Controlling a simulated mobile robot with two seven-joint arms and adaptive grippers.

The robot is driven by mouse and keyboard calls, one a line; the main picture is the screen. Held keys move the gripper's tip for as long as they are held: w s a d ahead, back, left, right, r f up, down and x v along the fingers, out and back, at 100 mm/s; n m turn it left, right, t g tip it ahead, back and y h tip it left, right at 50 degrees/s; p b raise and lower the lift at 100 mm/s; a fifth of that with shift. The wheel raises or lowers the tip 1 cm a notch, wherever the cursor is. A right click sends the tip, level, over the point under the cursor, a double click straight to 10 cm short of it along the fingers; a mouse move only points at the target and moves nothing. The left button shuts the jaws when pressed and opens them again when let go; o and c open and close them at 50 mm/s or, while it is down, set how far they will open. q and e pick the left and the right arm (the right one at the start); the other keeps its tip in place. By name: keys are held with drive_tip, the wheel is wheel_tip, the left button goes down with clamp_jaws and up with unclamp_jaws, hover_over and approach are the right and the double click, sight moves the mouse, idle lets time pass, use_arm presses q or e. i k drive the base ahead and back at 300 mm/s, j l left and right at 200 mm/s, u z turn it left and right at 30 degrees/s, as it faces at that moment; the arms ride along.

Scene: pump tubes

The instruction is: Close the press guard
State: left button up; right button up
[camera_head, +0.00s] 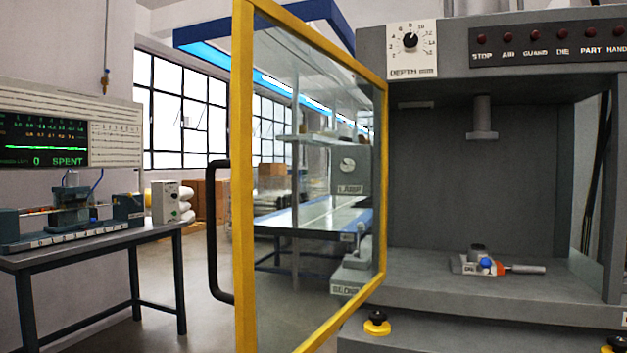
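The press guard (243,200) is a clear panel in a yellow frame. It stands swung open at the left side of the grey press (480,290), its near edge toward me. A black bar handle (213,230) sits on the guard's outer left edge. The press opening is uncovered, with a ram (482,120) hanging above. A small grey fixture (478,262) with a blue knob and an orange-tipped part lies on the press bed. Neither of my grippers shows in the head view.
A dark bench (80,255) with a tube rig and a green-lit display (45,140) stands at the left. Open floor lies between bench and guard. A depth dial (410,42) and a row of dark red lamps top the press. A black-topped yellow button (377,322) sits at its front.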

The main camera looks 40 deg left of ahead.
sight(240, 162)
drive_tip(key=k+j, duration=0.1)
drive_tip(key=j, duration=0.25)
drive_tip(key=k+j+z, duration=0.1)
drive_tip(key=j, duration=0.25)
drive_tip(key=k+j, duration=0.1)
drive_tip(key=j, duration=0.25)
drive_tip(key=j+z, duration=0.15)
drive_tip(key=j, duration=1)
drive_tip(key=k+j+z, duration=0.15)
drive_tip(key=j, duration=0.15)
